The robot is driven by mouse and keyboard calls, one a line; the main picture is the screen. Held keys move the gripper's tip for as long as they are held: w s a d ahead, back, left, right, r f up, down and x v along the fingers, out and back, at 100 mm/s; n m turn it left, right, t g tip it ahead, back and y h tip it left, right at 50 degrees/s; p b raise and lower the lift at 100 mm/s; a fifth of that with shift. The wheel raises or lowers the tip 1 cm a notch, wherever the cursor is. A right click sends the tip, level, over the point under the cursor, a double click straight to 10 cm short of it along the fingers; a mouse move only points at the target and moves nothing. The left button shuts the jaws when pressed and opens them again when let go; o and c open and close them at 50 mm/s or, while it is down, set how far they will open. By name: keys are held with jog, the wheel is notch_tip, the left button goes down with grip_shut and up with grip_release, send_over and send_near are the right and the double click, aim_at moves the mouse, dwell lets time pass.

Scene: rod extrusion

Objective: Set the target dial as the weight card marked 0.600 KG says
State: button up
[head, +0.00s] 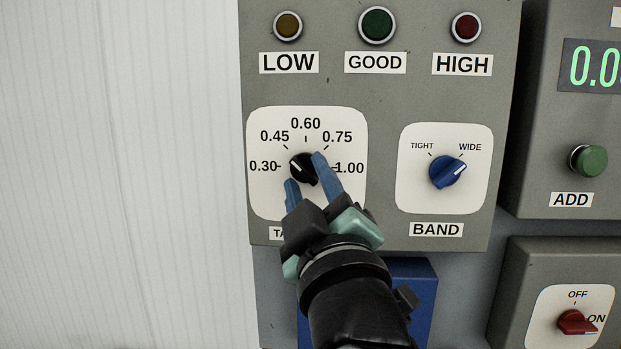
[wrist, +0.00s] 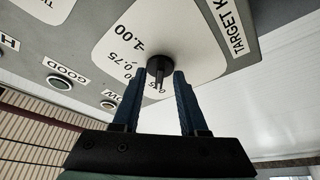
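The target dial is a black knob (head: 303,167) on a white plate marked 0.30, 0.45, 0.60, 0.75 and 1.00. Its white pointer line slants up and left, seemingly between 0.30 and 0.45. My gripper (head: 304,172) has its two blue fingers apart, one at the knob's lower left and one at its right. In the wrist view the knob (wrist: 160,66) lies between the fingertips (wrist: 160,76), with no clear grip on it; contact is hard to tell. My gripper covers part of the label below the dial. The weight card is not in view.
LOW, GOOD and HIGH lamps (head: 377,25) sit above. Farther right are a green ADD button (head: 588,161) and a red switch (head: 577,321). The white wall (head: 120,170) at left is bare.

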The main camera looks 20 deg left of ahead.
grip_shut()
jog(key=shift+m, duration=0.3)
jog(key=shift+f+m+t+h+b, duration=0.2)
jog(key=shift+m+t+h+b, duration=0.1)
jog(key=shift+m+b, duration=0.4)
jog(key=m+t+b, duration=0.1)
jog(key=m+b, duration=0.1)
jog(key=shift+a+m+h, duration=0.1)
jog(key=shift+m+h, duration=0.2)
jog(key=shift+m, duration=0.1)
jog(key=m+h, duration=0.1)
jog(key=m, duration=0.1)
jog(key=m+t+h+b, duration=0.1)
jog(key=m, duration=0.2)
jog(key=m+h, duration=0.1)
jog(key=m, duration=0.1)
jog(key=shift+s+a+m+t+b, duration=0.1)
jog(key=shift+a+m+t+b, duration=0.2)
jog(key=shift+t+b, duration=0.1)
jog(key=shift+h, duration=0.4)
jog(key=shift+d, duration=0.1)
